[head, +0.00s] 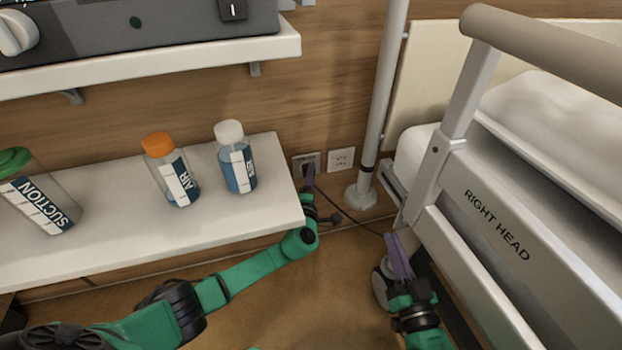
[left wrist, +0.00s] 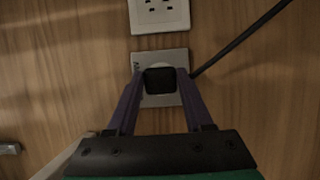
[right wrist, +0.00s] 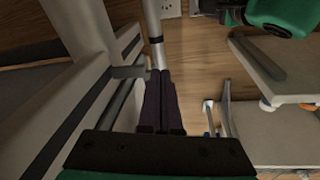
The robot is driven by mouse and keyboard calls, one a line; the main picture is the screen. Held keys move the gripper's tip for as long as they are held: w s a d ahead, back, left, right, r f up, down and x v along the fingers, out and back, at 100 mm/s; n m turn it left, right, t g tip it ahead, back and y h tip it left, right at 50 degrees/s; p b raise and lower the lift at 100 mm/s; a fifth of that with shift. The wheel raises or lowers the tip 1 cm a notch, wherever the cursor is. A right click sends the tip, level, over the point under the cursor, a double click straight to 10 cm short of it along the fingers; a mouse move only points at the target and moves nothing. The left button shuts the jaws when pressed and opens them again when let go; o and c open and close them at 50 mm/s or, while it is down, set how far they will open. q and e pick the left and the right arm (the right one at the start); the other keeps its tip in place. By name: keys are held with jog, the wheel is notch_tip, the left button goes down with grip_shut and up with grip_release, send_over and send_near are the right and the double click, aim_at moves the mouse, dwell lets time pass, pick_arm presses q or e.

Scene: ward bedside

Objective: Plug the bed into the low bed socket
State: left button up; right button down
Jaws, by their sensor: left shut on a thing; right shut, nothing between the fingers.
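The black plug (left wrist: 159,81) is between the fingers of my left gripper (left wrist: 160,78), which is shut on it. It sits right in front of a grey socket plate (left wrist: 172,101) low on the wooden wall and covers the plate's middle. I cannot tell whether it is fully seated. In the head view my left gripper (head: 309,180) reaches past the shelf end to this plate (head: 300,158). A dark cable (head: 345,216) runs right towards the bed (head: 520,240). My right gripper (head: 397,250) is shut and empty beside the bed's lower frame.
A second, white socket (head: 341,159) is free, right of the first. A white pole (head: 380,110) stands beside it. The lower shelf (head: 110,233) holds a suction bottle (head: 40,205) and two air bottles (head: 171,175) (head: 237,160). An upper shelf (head: 150,68) carries a device.

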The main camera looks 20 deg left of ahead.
pick_arm(q)
jog(key=shift+w+a, duration=0.1)
jog(key=shift+w, duration=0.05)
pick_arm(e)
jog(key=shift+f, duration=0.1)
pick_arm(q)
jog(key=o, duration=1.3)
jog(key=shift+o, duration=0.2)
pick_arm(e)
jog(key=s+f+g+h+p, duration=0.15)
jog(key=s+f+g, duration=0.45)
jog(key=s+f, duration=0.6)
pick_arm(q)
jog(key=s+d+p, duration=0.2)
jog(key=s+p, duration=0.2)
jog(key=s, duration=1)
jog(key=shift+s+d+p, duration=0.2)
jog(key=shift+p, duration=0.2)
pick_arm(e)
jog(key=r, duration=0.1)
jog(key=w+r, duration=0.1)
jog(key=r, duration=0.1)
jog(key=shift+w+a+g+y, duration=0.25)
jog(key=shift+w+a+g, duration=0.05)
jog(key=shift+w+a, duration=0.1)
jog(key=shift+s, duration=0.1)
